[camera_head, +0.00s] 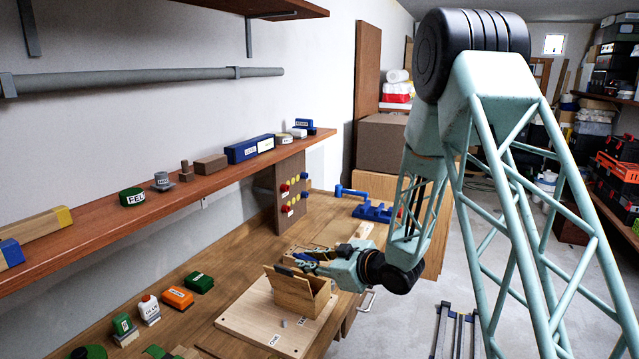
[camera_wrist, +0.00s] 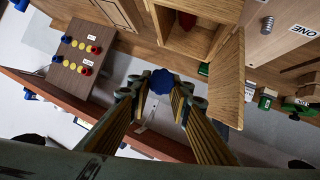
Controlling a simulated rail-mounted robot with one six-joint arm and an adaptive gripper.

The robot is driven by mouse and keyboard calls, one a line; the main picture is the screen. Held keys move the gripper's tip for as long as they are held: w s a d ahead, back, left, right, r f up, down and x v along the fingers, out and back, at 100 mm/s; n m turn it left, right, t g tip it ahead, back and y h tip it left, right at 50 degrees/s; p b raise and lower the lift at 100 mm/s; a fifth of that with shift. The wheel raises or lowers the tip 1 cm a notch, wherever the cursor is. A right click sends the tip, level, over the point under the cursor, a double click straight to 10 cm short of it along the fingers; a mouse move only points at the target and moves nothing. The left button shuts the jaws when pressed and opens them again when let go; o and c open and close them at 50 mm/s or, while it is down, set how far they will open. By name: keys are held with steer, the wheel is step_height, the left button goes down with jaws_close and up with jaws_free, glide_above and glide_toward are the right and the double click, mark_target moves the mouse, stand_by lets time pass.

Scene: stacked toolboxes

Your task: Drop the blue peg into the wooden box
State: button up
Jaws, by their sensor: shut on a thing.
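My gripper (camera_head: 300,263) is above the back edge of the wooden box (camera_head: 293,292) in the head view. In the wrist view my gripper (camera_wrist: 160,92) is shut on the blue peg (camera_wrist: 161,79), held between its fingertips. The fingers hide part of the peg. The wooden box (camera_wrist: 188,42) shows its open mouth just beyond the peg, with its lid (camera_wrist: 229,80) swung open to the right. The peg appears outside the mouth, near its edge; its exact height over the box is hard to tell. In the head view the peg cannot be clearly made out.
The box stands on a light board (camera_head: 243,321) with a small grey cylinder (camera_head: 284,323). A peg panel (camera_head: 291,192) with red, yellow and blue pegs stands behind. A shelf (camera_head: 110,224) overhangs the bench on the left. Orange (camera_head: 177,298) and green blocks lie left of the board.

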steer(key=shift+f+b, duration=0.3)
steer(key=shift+f, duration=0.95)
steer(key=o, duration=1)
steer(key=shift+d, duration=0.15)
steer(key=shift+v, duration=5.85)
steer(key=shift+s, duration=0.15)
